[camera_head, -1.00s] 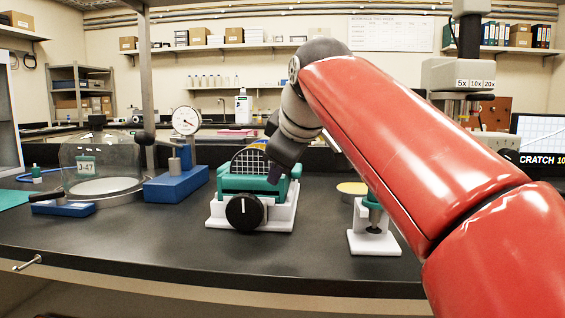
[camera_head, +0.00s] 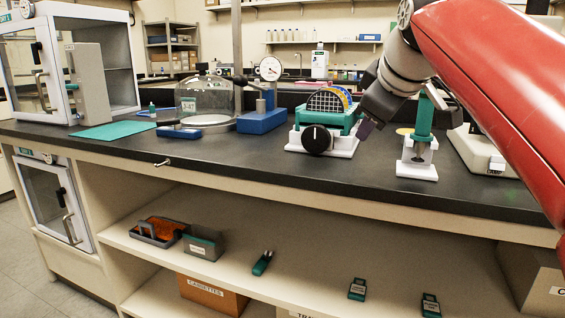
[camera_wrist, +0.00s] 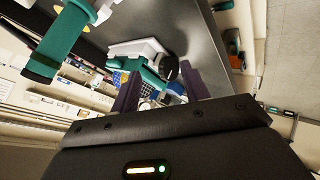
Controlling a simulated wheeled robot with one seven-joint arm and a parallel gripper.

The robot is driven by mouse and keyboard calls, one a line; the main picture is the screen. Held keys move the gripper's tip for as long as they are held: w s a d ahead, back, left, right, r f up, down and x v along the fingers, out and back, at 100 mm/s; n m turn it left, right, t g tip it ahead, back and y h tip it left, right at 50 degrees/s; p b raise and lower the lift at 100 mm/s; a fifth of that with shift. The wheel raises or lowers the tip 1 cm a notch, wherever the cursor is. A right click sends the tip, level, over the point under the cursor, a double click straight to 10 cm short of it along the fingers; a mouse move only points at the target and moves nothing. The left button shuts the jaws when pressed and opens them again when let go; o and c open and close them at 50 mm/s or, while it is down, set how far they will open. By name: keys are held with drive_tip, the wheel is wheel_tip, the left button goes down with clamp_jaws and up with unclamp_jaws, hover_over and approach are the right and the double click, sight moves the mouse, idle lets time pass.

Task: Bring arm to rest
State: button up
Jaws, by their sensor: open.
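My red arm (camera_head: 490,80) reaches in from the right in the head view, over the right part of the black bench. My gripper (camera_head: 366,128) points down and to the left, beside the right side of a teal and white stage with a black knob (camera_head: 316,140). It looks empty. In the wrist view my gripper (camera_wrist: 160,92) shows two dark fingers spread apart, with the teal stage (camera_wrist: 150,72) seen beyond them and nothing held between them.
A teal-handled stand (camera_head: 417,158) is right of my gripper. A dial gauge on a blue base (camera_head: 262,120), a glass bell jar (camera_head: 206,98) and a white cabinet (camera_head: 120,70) stand left. The bench front (camera_head: 230,170) is mostly clear. A lower shelf (camera_head: 310,270) holds several small items.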

drive_tip(key=s+f+m+g, duration=0.1)
drive_tip(key=s+f+m, duration=0.2)
drive_tip(key=s+f, duration=0.3)
drive_tip(key=s+f+m+g, duration=0.1)
drive_tip(key=s+f+m, duration=0.2)
drive_tip(key=s+f, duration=0.4)
drive_tip(key=s+f+m+g, duration=0.1)
drive_tip(key=s+f+m, duration=0.3)
drive_tip(key=f, duration=1.6)
drive_tip(key=s, duration=0.3)
drive_tip(key=shift+s+g, duration=0.25)
drive_tip(key=shift+g, duration=0.15)
